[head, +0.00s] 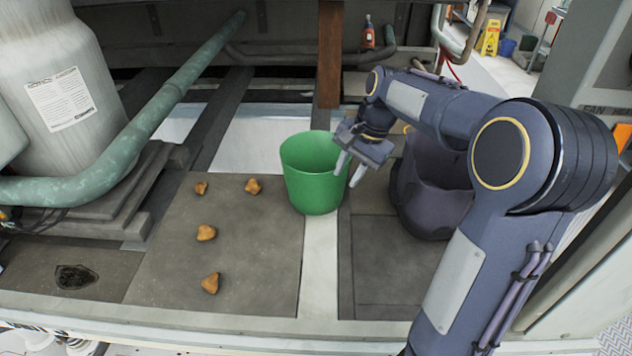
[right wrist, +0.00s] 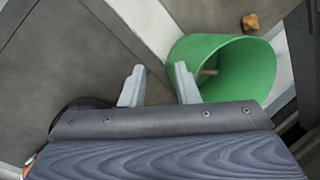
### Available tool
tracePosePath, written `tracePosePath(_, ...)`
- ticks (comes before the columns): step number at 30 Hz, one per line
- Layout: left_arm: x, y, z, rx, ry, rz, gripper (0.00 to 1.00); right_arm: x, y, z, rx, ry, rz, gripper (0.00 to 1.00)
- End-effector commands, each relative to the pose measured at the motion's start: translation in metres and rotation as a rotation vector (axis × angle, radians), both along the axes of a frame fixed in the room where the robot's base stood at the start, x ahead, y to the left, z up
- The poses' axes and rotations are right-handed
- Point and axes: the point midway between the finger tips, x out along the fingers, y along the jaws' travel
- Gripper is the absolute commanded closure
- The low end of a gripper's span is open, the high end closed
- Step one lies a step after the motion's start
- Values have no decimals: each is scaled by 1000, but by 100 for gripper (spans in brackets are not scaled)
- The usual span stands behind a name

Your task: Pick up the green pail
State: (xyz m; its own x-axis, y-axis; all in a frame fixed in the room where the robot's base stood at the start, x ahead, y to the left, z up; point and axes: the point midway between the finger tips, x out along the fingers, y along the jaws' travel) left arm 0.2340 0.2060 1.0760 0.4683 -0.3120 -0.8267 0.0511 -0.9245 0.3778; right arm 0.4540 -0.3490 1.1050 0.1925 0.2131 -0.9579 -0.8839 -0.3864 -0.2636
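The green pail (head: 312,188) stands upright on the floor near the middle of the head view. It also shows at the right in the right wrist view (right wrist: 245,68), with something small and brownish inside. My right gripper (head: 348,170) is open, with its fingers at the pail's right side near the rim. In the right wrist view the gripper (right wrist: 160,72) has its fingers apart. One finger overlaps the pail's near edge, and the other is outside it. I cannot tell whether either finger touches the pail. My left gripper is not in view.
Several orange-brown lumps (head: 206,233) lie on the grey panel left of the pail. A dark rounded container (head: 415,205) stands to the right, partly behind my arm. A green pipe (head: 150,118) and a wooden post (head: 330,60) stand around the back.

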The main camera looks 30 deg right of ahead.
Motion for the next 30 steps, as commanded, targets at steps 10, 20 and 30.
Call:
tracePosePath(10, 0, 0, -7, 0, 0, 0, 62, 69, -24, -19, -159, 129, -248, 72)
tracePosePath(20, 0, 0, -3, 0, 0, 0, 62, 73, -23, -52, -161, 132, -254, 72)
tracePosePath(30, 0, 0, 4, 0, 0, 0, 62, 76, -21, -94, -161, 129, -253, 72)
